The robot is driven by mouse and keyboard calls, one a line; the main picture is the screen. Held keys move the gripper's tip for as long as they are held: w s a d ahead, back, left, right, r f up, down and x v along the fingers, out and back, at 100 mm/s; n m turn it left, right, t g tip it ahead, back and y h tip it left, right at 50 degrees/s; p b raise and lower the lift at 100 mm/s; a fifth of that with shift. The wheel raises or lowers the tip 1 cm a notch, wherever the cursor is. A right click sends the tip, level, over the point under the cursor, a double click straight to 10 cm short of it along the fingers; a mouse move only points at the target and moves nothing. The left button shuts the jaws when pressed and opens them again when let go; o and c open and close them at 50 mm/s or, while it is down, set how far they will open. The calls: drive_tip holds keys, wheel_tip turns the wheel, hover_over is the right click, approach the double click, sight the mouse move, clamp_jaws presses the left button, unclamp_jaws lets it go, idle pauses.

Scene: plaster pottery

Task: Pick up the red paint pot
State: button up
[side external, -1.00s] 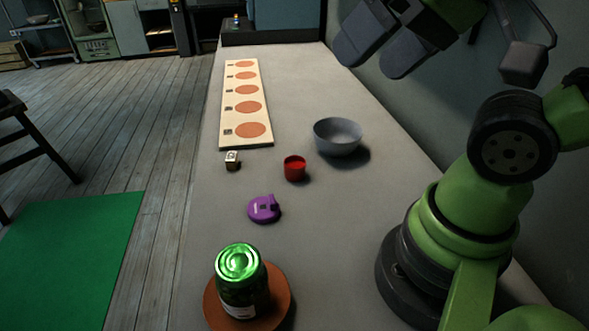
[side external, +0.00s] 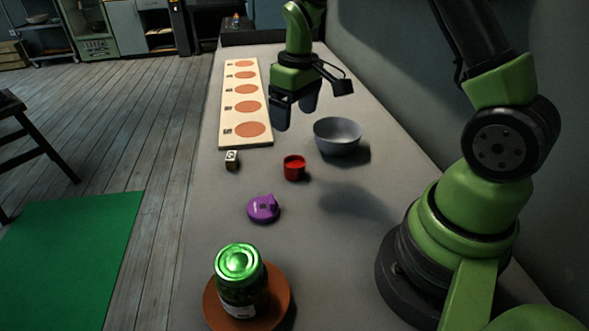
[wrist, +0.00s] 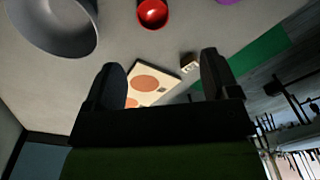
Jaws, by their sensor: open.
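The red paint pot (side external: 294,168) stands upright on the grey table, left of and a little nearer than the grey bowl. In the wrist view the red pot (wrist: 152,13) shows at the top edge, partly cut off. My gripper (side external: 296,122) is open and empty, held above the table over the area between the board and the bowl, with the pot below it and nearer the camera. In the wrist view my gripper's two fingers (wrist: 163,78) stand wide apart with nothing between them.
A grey bowl (side external: 338,137) stands right of the pot. A small die-like block (side external: 232,160), a purple object (side external: 263,209) and a green-lidded jar (side external: 241,280) on a terracotta saucer (side external: 282,306) lie around it. A board with orange circles (side external: 229,127) lies behind. The table around the pot is clear.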

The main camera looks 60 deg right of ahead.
hover_over(295, 164)
drive_tip(key=s+a, duration=0.1)
drive_tip(key=a, duration=0.1)
drive_tip(key=shift+n+g, duration=0.3)
drive_tip(key=shift+g, duration=0.1)
drive_tip(key=f, duration=0.8)
drive_tip(key=shift+s+d, duration=0.2)
drive_tip(key=shift+d, duration=0.05)
wheel_tip(295, 164, down, 6)
drive_tip(key=shift+w+a+r, duration=0.1)
drive_tip(key=shift+a+r, duration=0.05)
drive_tip(key=shift+r, duration=0.05)
drive_tip(key=shift+c, duration=0.2)
drive_tip(key=c, duration=1)
